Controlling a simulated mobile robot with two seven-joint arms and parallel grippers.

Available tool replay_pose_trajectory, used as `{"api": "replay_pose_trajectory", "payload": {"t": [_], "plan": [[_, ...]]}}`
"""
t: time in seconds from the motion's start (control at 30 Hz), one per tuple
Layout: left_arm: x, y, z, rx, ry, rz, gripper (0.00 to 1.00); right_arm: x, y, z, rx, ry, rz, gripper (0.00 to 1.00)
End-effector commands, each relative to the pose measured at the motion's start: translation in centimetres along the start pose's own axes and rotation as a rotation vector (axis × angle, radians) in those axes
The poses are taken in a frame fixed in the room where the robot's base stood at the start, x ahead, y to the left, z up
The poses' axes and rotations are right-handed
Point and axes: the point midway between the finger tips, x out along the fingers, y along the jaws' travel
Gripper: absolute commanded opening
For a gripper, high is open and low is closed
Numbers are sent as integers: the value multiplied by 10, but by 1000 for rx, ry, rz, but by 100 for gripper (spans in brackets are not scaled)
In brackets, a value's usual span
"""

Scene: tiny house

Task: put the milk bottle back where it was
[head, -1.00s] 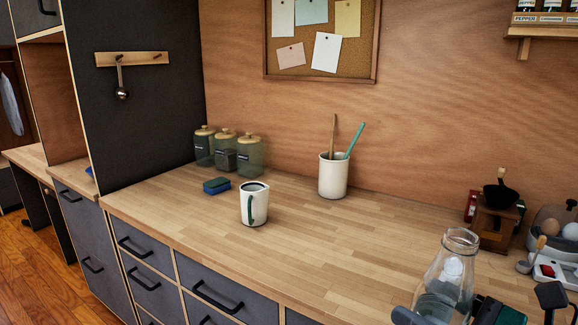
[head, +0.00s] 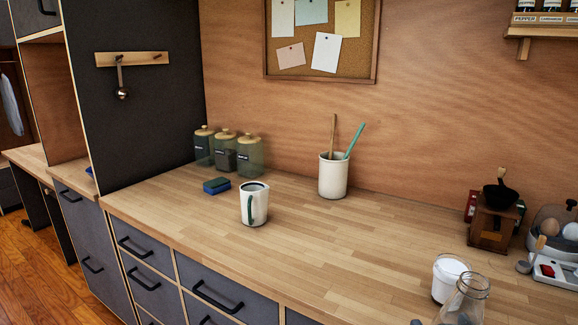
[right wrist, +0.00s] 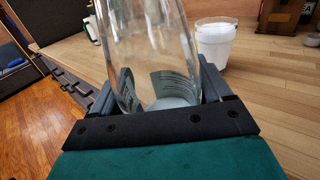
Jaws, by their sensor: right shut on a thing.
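The milk bottle, a clear glass bottle (head: 466,298), stands at the bottom right of the head view, cut off by the lower edge. It looks nearly clear, with a little pale stuff low in it. In the right wrist view the bottle (right wrist: 150,45) fills the middle, between the two fingers. My right gripper (right wrist: 158,88) is shut around the bottle's body. In the head view the gripper is almost wholly below the frame. I cannot tell whether the bottle's base touches the counter. My left gripper is not in view.
A white-filled glass (head: 449,276) stands just behind the bottle. A coffee grinder (head: 491,222) and an egg cooker (head: 556,230) are at the right. A white mug (head: 254,204), a utensil crock (head: 333,178), a sponge (head: 216,186) and jars (head: 250,155) stand further left. The middle of the counter (head: 345,240) is clear.

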Motion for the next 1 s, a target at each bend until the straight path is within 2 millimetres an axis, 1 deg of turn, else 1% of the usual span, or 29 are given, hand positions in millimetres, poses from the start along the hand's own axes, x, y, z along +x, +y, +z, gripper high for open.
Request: {"api": "replay_pose_trajectory", "payload": {"t": [0.17,0.57,0.6,0.63,0.73,0.83,1.0], "plan": [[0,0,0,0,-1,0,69,2,13,1,6,-4,-28,17],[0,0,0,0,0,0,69,7,52,6,7,-4,-115,17],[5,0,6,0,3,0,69,7,51,-4,1,-3,-115,17],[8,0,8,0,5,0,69,7,51,-8,0,-3,-114,17],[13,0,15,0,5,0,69,7,50,-16,0,-3,-114,17],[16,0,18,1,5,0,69,7,50,-20,0,-3,-113,17],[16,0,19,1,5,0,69,7,50,-20,0,-4,-113,17]]}}
